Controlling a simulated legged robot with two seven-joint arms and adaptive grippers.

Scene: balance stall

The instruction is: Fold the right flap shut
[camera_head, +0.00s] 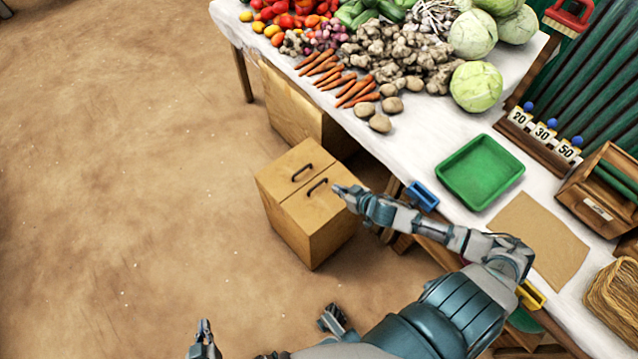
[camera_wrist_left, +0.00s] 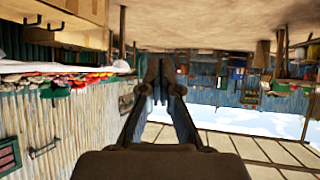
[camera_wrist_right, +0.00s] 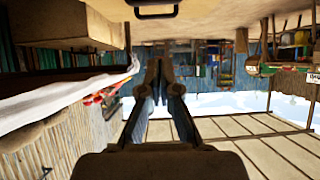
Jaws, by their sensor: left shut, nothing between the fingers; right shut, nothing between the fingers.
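A wooden box (camera_head: 312,240) stands on the floor beside the table. Its left flap (camera_head: 284,168) and right flap (camera_head: 306,205) both look flat across the top, with a thin seam between them. Each has a black handle; the right flap's handle (camera_head: 317,186) also shows at the top of the right wrist view (camera_wrist_right: 155,12). My right gripper (camera_head: 338,189) is shut and empty at the right flap's edge, close to its handle; I cannot tell whether it touches. My left gripper (camera_head: 204,328) is shut and empty, low over the floor, well away from the box.
The table (camera_head: 420,145) beyond the box holds vegetables, a green tray (camera_head: 480,172) and number cards (camera_head: 543,133). A blue clip-like piece (camera_head: 422,196) sits at the table's near edge, close to my right forearm. The floor left of the box is clear.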

